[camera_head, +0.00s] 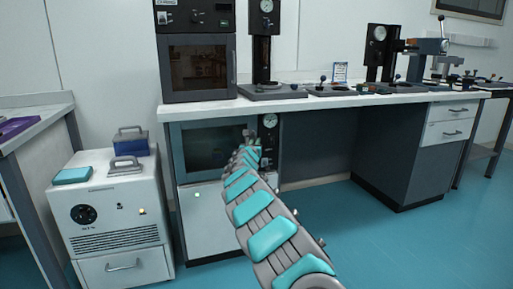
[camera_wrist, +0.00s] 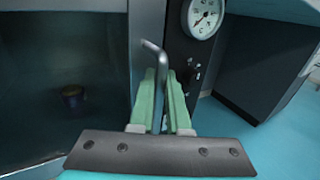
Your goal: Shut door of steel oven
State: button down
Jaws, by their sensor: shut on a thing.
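The steel oven (camera_head: 208,232) stands under the white bench, with a dark window (camera_head: 205,148) in its upper part. A panel with a round gauge (camera_head: 269,121) is at its right; the gauge also shows in the wrist view (camera_wrist: 203,16). My gripper (camera_wrist: 163,80) is at the door's right edge, its green fingers shut on the upright grey bar handle (camera_wrist: 154,52). The bent upper end of the handle shows above the fingers. A small dark pot (camera_wrist: 72,97) shows dimly behind the window. I cannot tell whether the door stands slightly ajar.
A black oven (camera_head: 197,68) stands on the bench (camera_head: 330,100) above. A white cabinet unit (camera_head: 120,205) is close on the left, with a teal box and a blue box on it. A drawer unit (camera_head: 415,165) is at the right. The teal floor (camera_head: 370,240) is clear.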

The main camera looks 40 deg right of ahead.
jog(key=shift+d, duration=0.2)
dwell(0.3)
jog(key=c, duration=0.9)
grip_release()
jog(key=shift+w, duration=0.1)
jog(key=shift+w+a, duration=0.2)
jog(key=shift+a, duration=0.1)
jog(key=shift+a, duration=0.1)
jog(key=shift+s+d+b+v, duration=0.1)
jog(key=shift+b+v, duration=0.55)
jog(key=shift+v, duration=0.6)
jog(key=shift+s+d+b+v, duration=0.15)
jog(key=shift+b+v, duration=0.55)
jog(key=shift+v, duration=0.55)
jog(key=shift+s+d+b+v, duration=0.1)
jog(key=shift+b+v, duration=0.55)
jog(key=shift+v, duration=0.55)
